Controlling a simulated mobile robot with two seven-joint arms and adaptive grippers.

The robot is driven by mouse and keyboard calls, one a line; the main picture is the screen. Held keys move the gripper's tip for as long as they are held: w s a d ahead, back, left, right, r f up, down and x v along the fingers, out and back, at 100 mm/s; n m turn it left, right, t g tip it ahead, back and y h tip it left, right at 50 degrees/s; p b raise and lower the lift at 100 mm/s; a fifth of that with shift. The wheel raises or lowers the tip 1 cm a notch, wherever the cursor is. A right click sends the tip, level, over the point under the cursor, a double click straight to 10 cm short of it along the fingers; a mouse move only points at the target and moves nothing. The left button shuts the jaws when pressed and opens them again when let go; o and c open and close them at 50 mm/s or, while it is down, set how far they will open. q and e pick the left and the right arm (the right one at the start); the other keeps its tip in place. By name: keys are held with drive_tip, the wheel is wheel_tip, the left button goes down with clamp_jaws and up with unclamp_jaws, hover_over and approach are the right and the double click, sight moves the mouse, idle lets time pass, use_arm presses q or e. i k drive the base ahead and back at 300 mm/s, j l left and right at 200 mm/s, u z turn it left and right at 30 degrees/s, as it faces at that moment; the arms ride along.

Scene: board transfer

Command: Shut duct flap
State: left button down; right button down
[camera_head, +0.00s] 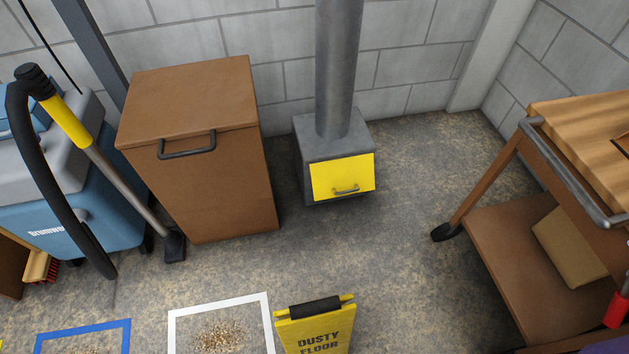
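The duct flap (343,174) is a yellow panel with a small grey bar handle (346,190) near its lower edge. It is on the front of a grey metal duct box (312,145) on the floor by the back wall. A round grey pipe (338,65) rises from the box. The flap covers most of the box front; I cannot tell whether it is fully flush or slightly ajar. Neither of my grippers shows in the head view.
A brown lidded cabinet (215,185) stands left of the duct, beside a blue vacuum machine (95,215) with hose. A wooden-topped cart (500,250) is at right. A yellow "Dusty Floor" sign (316,330) stands in front, beside a white floor frame (176,325). Floor before the duct is clear.

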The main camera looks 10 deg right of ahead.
sight(333, 178)
drive_tip(key=k+l+z, duration=0.1)
drive_tip(key=k+z, duration=0.3)
drive_tip(key=k, duration=0.2)
drive_tip(key=j+z, duration=0.1)
drive_tip(key=z, duration=0.25)
drive_tip(key=i+j+z, duration=0.1)
drive_tip(key=z, duration=0.25)
drive_tip(key=j+z, duration=0.15)
drive_tip(key=z, duration=0.2)
drive_tip(key=j, duration=0.7)
drive_tip(key=i+j, duration=0.15)
drive_tip(key=j, duration=1.3)
drive_tip(key=i+j, duration=0.35)
drive_tip(key=j, duration=0.1)
